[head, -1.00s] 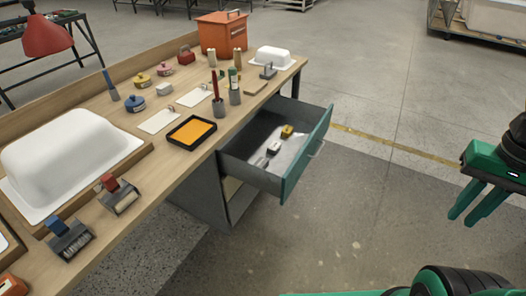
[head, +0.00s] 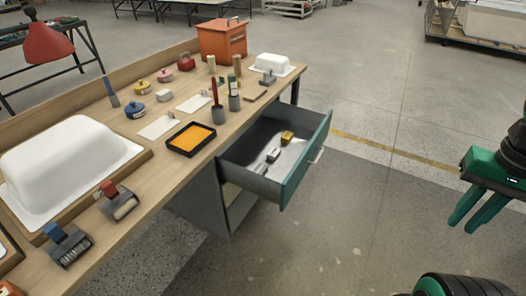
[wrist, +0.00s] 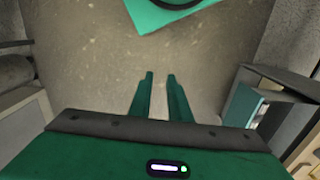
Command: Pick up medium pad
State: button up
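Three small blocks lie in a row in the open drawer (head: 284,190): a yellow one (head: 287,137), a grey-and-white one (head: 273,155) and a pale grey one (head: 261,168) nearest the bench. They may be pads, but I cannot tell which is the medium one. My gripper (head: 468,222) hangs over the floor at the right, well away from the drawer. In the wrist view its two green fingers (wrist: 160,74) are apart with nothing between them.
The workbench (head: 160,195) holds a white tub shell (head: 70,155), an orange box (head: 222,40), a black tray with orange inside (head: 191,138), pots and scraping tools (head: 120,203). The drawer front juts into the aisle. The floor between drawer and gripper is clear.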

aim_at(262, 169)
jog(key=z, duration=0.45)
jog(key=k, duration=1.1)
jog(key=z, duration=0.8)
jog(key=i, duration=1.1)
jog(key=u, duration=0.5)
jog(key=i, duration=1.05)
jog(key=u, duration=1.1)
jog(key=i, duration=0.8)
jog(key=u, duration=0.5)
